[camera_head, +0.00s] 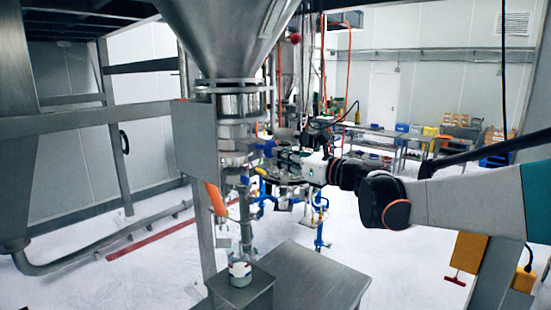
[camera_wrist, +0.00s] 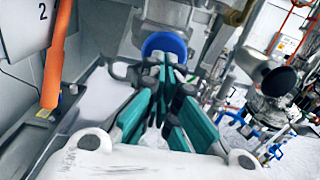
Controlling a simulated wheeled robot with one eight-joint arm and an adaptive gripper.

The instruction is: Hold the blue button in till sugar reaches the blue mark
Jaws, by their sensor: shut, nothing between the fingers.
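The blue button (camera_wrist: 157,43) is a round blue disc in the upper middle of the wrist view. In the head view it is a small blue spot (camera_head: 268,148) beside the steel outlet under the hopper. My gripper (camera_wrist: 171,66) has teal fingers, shut and empty, with tips overlapping the button's right part. In the head view my gripper (camera_head: 277,153) reaches in from the right to the button. I cannot tell whether it presses the button in. A small clear jar (camera_head: 239,270) with a pale and reddish label stands under the spout. Its sugar level and a blue mark are too small to make out.
A steel hopper (camera_head: 222,35) hangs above the outlet. The jar stands on a steel pedestal (camera_head: 240,292), beside a larger steel box (camera_head: 315,275). An orange handle (camera_wrist: 54,65) hangs left of the button, by a panel marked 2. Pipes and blue-handled valves crowd behind.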

